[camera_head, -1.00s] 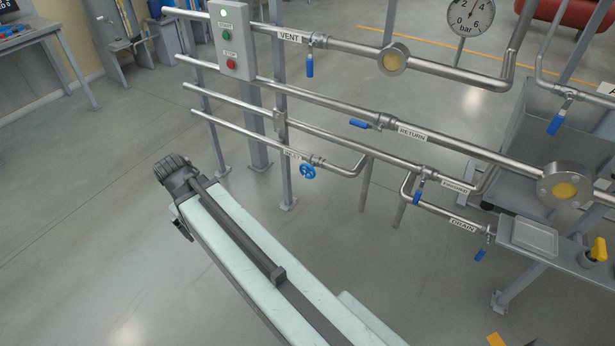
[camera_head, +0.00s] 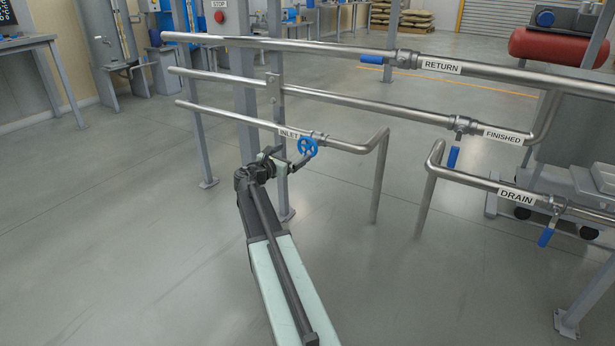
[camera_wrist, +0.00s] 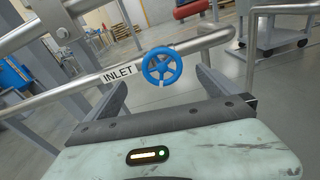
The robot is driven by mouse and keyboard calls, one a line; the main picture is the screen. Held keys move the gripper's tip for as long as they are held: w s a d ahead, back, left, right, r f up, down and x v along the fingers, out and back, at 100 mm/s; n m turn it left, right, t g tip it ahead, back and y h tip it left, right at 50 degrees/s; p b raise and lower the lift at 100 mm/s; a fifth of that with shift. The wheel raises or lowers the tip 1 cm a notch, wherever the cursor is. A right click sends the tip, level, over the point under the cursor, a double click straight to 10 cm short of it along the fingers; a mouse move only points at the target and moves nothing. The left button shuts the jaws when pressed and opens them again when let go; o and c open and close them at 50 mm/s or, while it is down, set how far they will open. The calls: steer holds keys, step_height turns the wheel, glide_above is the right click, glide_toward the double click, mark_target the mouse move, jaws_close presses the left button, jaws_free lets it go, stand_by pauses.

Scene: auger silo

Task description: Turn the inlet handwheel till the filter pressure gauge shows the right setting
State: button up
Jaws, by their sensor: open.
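The blue inlet handwheel (camera_head: 308,147) sits on the lowest pipe, just right of the INLET label (camera_head: 289,134). It also shows in the wrist view (camera_wrist: 161,66), with spokes and a small white mark on its lower rim. My gripper (camera_head: 296,162) is at the handwheel's lower left in the head view. In the wrist view my gripper (camera_wrist: 163,88) is open, one finger on each side below the wheel, and the wheel appears between and beyond the fingertips. I cannot tell whether either finger touches it. The pressure gauge is not in view now.
The inlet pipe (camera_head: 350,147) bends down to the floor right of the wheel. The FINISHED pipe (camera_head: 380,108) and RETURN pipe (camera_head: 300,45) run above it. A grey upright post (camera_head: 281,185) stands behind my gripper. The DRAIN valve handle (camera_head: 546,237) is at right. Floor in front is clear.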

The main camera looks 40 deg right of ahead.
mark_target(306, 147)
steer(key=d, duration=0.3)
steer(key=w+d+f+n+b, duration=0.1)
steer(key=d, duration=0.2)
steer(key=w+d+n, duration=0.1)
steer(key=d, duration=0.3)
steer(key=shift+w+f+t+h, duration=0.15)
steer(key=shift+f+t+h, duration=0.15)
steer(key=shift+h, duration=0.1)
steer(key=shift+c, duration=0.3)
steer(key=c, duration=1)
steer(key=shift+w+d, duration=0.1)
steer(key=shift+c, duration=1.1)
